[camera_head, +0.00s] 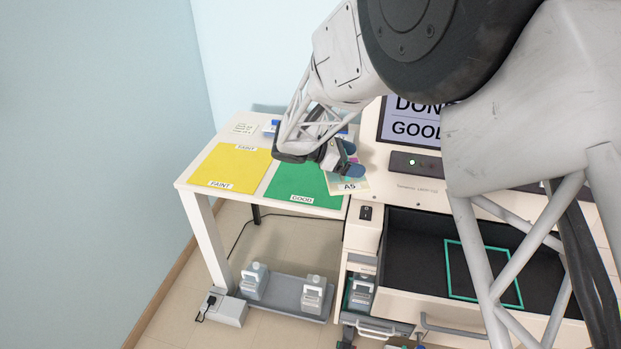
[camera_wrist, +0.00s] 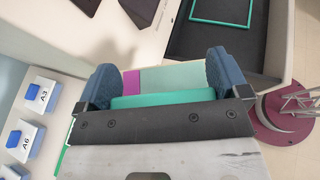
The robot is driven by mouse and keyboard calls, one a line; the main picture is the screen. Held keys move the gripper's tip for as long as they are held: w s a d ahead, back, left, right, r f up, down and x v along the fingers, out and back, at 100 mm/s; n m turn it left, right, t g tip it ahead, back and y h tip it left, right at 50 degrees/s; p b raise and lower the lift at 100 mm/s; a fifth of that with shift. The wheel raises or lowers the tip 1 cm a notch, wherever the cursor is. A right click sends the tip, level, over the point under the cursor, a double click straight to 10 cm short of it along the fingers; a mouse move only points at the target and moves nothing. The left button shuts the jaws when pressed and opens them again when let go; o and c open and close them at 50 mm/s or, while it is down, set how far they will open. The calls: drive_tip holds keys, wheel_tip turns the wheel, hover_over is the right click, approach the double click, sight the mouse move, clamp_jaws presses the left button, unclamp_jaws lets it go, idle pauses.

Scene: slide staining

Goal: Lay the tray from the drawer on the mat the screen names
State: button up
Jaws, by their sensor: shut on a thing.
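My gripper (camera_head: 350,159) is shut on a tray (camera_head: 334,182) labelled A5, held over the right side of the green mat. In the wrist view the tray (camera_wrist: 180,78) shows a pale green surface, a magenta patch and a green bar between the blue fingers. Whether it touches the mat or table is unclear. The green mat (camera_head: 292,186) is labelled GOOD. The yellow mat (camera_head: 232,167), labelled FAINT, lies to its left. The screen (camera_head: 408,118) is partly hidden by my arm; its visible words read "DON" and "GOOD". The drawer (camera_head: 415,240) is open, with an empty green outline inside.
Blue-lidded boxes labelled A3 (camera_wrist: 40,94) and A6 (camera_wrist: 24,140) stand at the left in the wrist view. A dark device with a green light (camera_head: 415,163) sits right of the tray. The yellow mat is clear. Grey bottles (camera_head: 313,292) stand on a low shelf.

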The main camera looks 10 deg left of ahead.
drive_tip(key=w+a+n+t+y, duration=0.1)
drive_tip(key=a, duration=0.1)
drive_tip(key=a+r+n+t+y, duration=0.1)
drive_tip(key=a+n+t, duration=0.1)
drive_tip(key=w+a+r+n+t+y, duration=0.1)
drive_tip(key=a, duration=0.1)
drive_tip(key=shift+w+a+r+n+t, duration=0.1)
drive_tip(key=shift+w+r+n+t, duration=0.1)
drive_tip(key=shift+w+n+t, duration=0.1)
drive_tip(key=s+a+r+n+y, duration=0.2)
drive_tip(key=a+n+y, duration=0.6)
drive_tip(key=a, duration=0.4)
drive_tip(key=s+a+r+n+t+y, duration=0.1)
drive_tip(key=s+a+r+n+y, duration=0.2)
drive_tip(key=a+n+y, duration=0.5)
drive_tip(key=a+r+y, duration=0.1)
drive_tip(key=a, duration=0.3)
drive_tip(key=shift+a+n+y, duration=0.15)
drive_tip(key=shift+n+y, duration=0.15)
drive_tip(key=shift+y, duration=0.1)
